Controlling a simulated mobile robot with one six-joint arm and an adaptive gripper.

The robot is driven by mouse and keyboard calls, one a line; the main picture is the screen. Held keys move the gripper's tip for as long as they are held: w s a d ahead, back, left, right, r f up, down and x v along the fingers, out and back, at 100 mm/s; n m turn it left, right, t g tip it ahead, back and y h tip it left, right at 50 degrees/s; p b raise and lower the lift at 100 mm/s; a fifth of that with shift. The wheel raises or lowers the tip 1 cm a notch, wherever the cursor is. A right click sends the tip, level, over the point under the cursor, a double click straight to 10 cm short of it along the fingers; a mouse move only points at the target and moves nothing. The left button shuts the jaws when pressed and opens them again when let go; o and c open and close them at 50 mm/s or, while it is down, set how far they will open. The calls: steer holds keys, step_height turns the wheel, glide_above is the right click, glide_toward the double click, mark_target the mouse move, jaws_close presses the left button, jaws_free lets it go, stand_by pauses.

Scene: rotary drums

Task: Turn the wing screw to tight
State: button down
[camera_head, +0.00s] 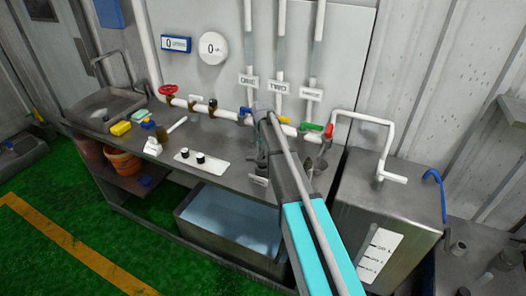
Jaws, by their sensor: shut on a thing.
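My arm reaches from the lower right over the metal bench (222,150), and my gripper (262,166) points down at the bench's right part. It is small and dark here, partly covered by my own arm. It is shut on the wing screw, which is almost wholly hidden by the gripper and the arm. How far the screw is turned cannot be told. A small white label (259,181) is on the bench front just below.
A red valve wheel (168,90) and white pipes run behind the bench. A white panel with two black knobs (201,159) lies left of my gripper. A water tank (232,220) stands below. Green floor is free at front left.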

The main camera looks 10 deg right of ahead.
steer(key=c, duration=0.6)
jaws_free()
steer(key=shift+n, duration=0.4)
